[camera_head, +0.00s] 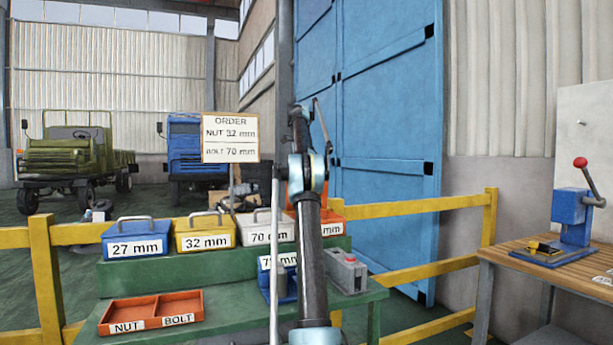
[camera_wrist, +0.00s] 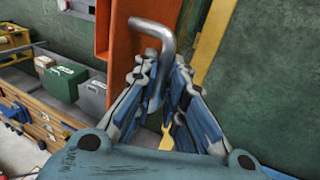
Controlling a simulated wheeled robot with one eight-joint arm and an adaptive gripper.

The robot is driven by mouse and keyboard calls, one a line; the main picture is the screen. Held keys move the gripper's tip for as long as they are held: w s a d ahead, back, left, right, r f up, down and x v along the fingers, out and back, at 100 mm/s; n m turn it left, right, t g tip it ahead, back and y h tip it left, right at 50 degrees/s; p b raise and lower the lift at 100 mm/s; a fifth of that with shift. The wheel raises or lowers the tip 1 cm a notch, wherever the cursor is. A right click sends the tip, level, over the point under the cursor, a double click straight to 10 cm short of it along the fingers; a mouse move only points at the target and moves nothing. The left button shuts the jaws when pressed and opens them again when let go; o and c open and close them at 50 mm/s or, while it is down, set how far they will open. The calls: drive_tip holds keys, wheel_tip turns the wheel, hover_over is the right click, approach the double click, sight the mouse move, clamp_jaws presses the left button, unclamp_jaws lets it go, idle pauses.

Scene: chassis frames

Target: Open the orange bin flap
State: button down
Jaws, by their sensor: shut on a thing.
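The orange bin (camera_head: 330,211) stands at the right end of the bin row, mostly behind my arm in the head view. An orange panel, seemingly its flap (camera_head: 294,188), stands up above the neighbouring lids. In the wrist view, an orange panel (camera_wrist: 116,30) fills the upper middle, with a bent grey metal handle (camera_wrist: 166,35) beside it. My gripper (camera_wrist: 161,65) is shut on this handle, which passes down between the fingers. The gripper cannot be made out clearly in the head view, and the inside of the bin is hidden.
Blue (camera_head: 136,240), yellow (camera_head: 205,235) and white (camera_head: 266,228) bins stand left of it on a green step. An orange NUT/BOLT tray (camera_head: 150,311), a blue holder (camera_head: 286,285) and a grey block (camera_head: 345,271) sit in front. Yellow rails (camera_head: 420,206) run behind.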

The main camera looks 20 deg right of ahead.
drive_tip(key=shift+w+a, duration=0.25)
drive_tip(key=shift+a, duration=0.1)
idle(0.3)
drive_tip(key=c, duration=1.7)
unclamp_jaws()
drive_tip(key=shift+o, duration=0.2)
drive_tip(key=shift+d, duration=0.15)
drive_tip(key=shift+s+d, duration=0.1)
drive_tip(key=shift+s, duration=0.1)
